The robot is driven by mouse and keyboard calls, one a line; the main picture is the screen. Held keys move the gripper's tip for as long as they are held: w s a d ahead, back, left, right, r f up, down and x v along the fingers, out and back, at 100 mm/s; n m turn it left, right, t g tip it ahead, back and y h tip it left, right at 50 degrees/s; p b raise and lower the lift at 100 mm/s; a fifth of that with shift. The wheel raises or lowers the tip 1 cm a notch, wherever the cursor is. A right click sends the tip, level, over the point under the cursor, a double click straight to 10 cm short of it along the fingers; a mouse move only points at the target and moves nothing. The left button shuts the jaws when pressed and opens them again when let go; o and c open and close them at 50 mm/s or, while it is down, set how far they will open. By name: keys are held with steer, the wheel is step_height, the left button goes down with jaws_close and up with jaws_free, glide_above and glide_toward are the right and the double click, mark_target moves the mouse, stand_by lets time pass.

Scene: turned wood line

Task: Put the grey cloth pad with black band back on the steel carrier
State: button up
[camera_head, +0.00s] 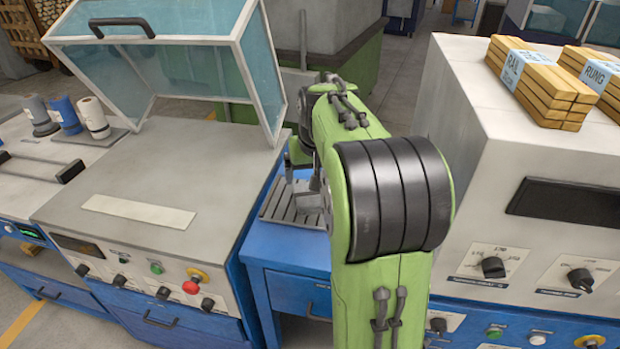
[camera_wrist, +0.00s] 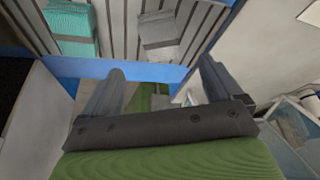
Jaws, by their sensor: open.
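A small grey block-like piece (camera_wrist: 159,32), which looks like the grey cloth pad, lies on a slatted grey surface (camera_wrist: 116,22) in the wrist view. A darker line crosses it, but I cannot tell if that is the black band. The slatted surface also shows in the head view as a slatted grey tray (camera_head: 280,203) on a blue stand; I cannot tell for sure whether this is the steel carrier. My gripper (camera_wrist: 162,70) is open, with nothing between its fingers. In the head view my arm hides most of the gripper, above the tray.
A teal folded stack (camera_wrist: 70,27) lies left of the grey piece on the slats. The blue stand (camera_head: 295,258) sits between a machine with a raised clear hood (camera_head: 185,65) and a grey cabinet (camera_head: 465,130). Grey, blue and white rolls (camera_head: 93,115) stand at far left.

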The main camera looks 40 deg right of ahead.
steer(key=s+a+r+n+t+y, duration=0.1)
steer(key=s+a+r+n, duration=0.25)
steer(key=s+a, duration=0.8)
steer(key=s+a+f+n+y, duration=0.15)
steer(key=s+a+f, duration=0.25)
steer(key=s+a, duration=0.55)
step_height(320, 180, up, 8)
steer(key=s+d+p, duration=0.1)
steer(key=p, duration=0.7)
steer(key=shift+s+d+r, duration=0.2)
steer(key=shift+s+r, duration=0.05)
steer(key=shift+s, duration=0.05)
steer(key=shift+h, duration=0.25)
